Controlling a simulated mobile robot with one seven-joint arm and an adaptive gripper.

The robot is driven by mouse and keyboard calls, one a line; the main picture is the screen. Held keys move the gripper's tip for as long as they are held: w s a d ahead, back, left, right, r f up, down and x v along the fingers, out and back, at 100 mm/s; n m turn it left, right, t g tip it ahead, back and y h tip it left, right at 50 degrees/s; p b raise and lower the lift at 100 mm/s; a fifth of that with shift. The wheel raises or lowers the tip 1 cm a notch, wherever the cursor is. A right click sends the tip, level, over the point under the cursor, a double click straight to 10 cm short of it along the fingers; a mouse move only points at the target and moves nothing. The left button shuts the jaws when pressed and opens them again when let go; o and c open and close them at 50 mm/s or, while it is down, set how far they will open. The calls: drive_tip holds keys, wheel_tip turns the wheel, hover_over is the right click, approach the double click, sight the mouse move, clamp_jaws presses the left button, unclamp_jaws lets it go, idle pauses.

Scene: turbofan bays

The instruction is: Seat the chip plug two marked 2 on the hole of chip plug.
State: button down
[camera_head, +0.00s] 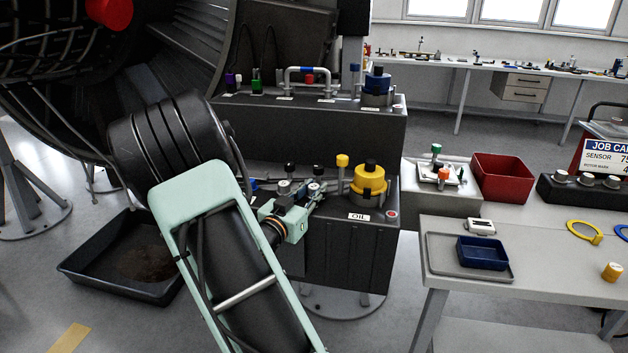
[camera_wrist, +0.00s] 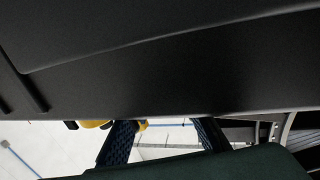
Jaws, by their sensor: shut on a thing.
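My gripper (camera_head: 316,196) is in front of the oil bay in the head view, pointing up and to the right. Its two blue ribbed fingers (camera_wrist: 164,140) show in the wrist view, with a gap between them. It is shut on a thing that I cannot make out. Two small round pieces with white tops, one left (camera_head: 284,187) and one right (camera_head: 314,187), show near the gripper. Their marks are too small to read, so I cannot tell which is chip plug two. The hole of chip plug is not discernible.
The dark oil bay (camera_head: 345,250) carries a large yellow cap (camera_head: 369,178) and a smaller yellow knob (camera_head: 342,160) close to my gripper. A dark surface (camera_wrist: 160,60) fills the upper wrist view. A table with a blue tray (camera_head: 483,254) stands at right.

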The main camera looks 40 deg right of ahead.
sight(313, 187)
drive_tip(key=c, duration=1.6)
unclamp_jaws()
drive_tip(key=shift+o, duration=0.3)
drive_tip(key=o, duration=0.3)
drive_tip(key=shift+r+p, duration=2.55)
drive_tip(key=shift+r, duration=1)
